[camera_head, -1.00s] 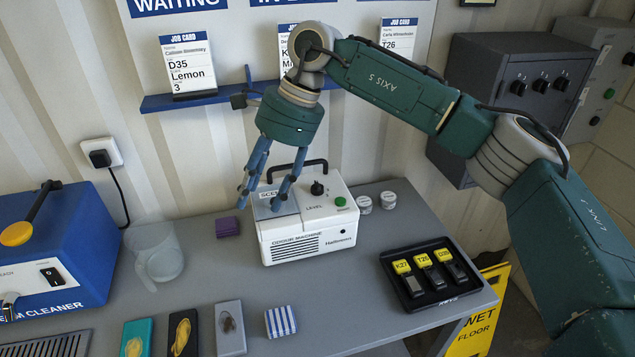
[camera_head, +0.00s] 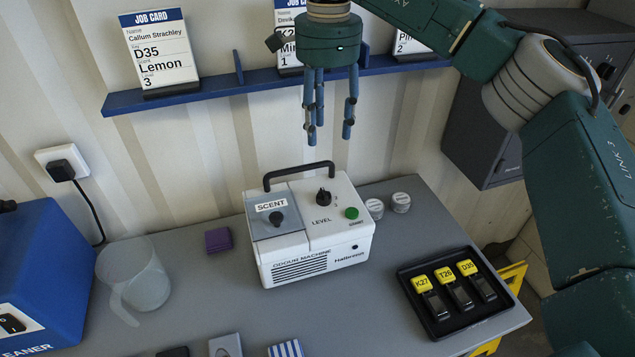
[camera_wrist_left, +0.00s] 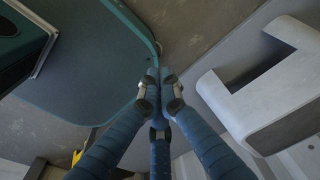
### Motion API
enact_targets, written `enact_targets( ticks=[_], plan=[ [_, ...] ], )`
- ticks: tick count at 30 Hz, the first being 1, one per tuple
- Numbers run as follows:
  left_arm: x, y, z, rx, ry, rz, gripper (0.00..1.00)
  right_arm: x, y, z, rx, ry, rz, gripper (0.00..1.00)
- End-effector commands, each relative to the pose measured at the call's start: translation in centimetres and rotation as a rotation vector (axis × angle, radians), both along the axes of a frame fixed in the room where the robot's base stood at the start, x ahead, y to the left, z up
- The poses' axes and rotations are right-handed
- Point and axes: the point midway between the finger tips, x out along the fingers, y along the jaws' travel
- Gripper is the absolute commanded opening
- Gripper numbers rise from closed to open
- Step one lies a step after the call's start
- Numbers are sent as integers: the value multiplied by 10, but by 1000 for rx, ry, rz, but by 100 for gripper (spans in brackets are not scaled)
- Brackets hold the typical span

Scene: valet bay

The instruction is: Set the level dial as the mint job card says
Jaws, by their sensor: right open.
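The odour machine (camera_head: 310,262) is a white box with a black handle on the grey bench. Its black level dial (camera_head: 323,197) sits on top, marked LEVEL, beside a green button (camera_head: 351,212). The scent dial (camera_head: 277,218) is on the grey panel to its left. My right gripper (camera_head: 330,132) is open and empty, pointing down above and behind the machine. My left gripper (camera_wrist_left: 159,100) shows only in the left wrist view, empty, its opening unclear.
A lemon card (camera_head: 158,50) stands on the blue shelf (camera_head: 215,86). A jug (camera_head: 140,280) and purple block (camera_head: 218,239) lie left of the machine. Two small tins (camera_head: 400,202) and a black key tray (camera_head: 407,275) lie right.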

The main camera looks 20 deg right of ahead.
Motion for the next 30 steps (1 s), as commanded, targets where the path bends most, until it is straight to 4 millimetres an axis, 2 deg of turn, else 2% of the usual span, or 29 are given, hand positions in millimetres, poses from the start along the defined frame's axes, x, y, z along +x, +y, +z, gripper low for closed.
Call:
enact_targets(
  ticks=[1, 12, 16, 23, 30],
  plan=[
    [-2, 0, -13, 0, 2, 0, 0, 0, 0, -13, 0, 0, 0, 46],
    [-37, 1, -62, 3, 51, 0, 0, 0, 0, -59, 1, 0, 0, 46],
    [-36, 1, -73, 4, 49, 0, 0, 0, 0, -71, 1, 0, 0, 46],
    [-19, 0, -69, 0, 25, -1, 0, -1, 0, -85, 0, 2, 1, 46],
    [-13, -1, -57, -2, 16, 0, 0, -2, -1, -129, 1, 5, 1, 46]
  ],
)
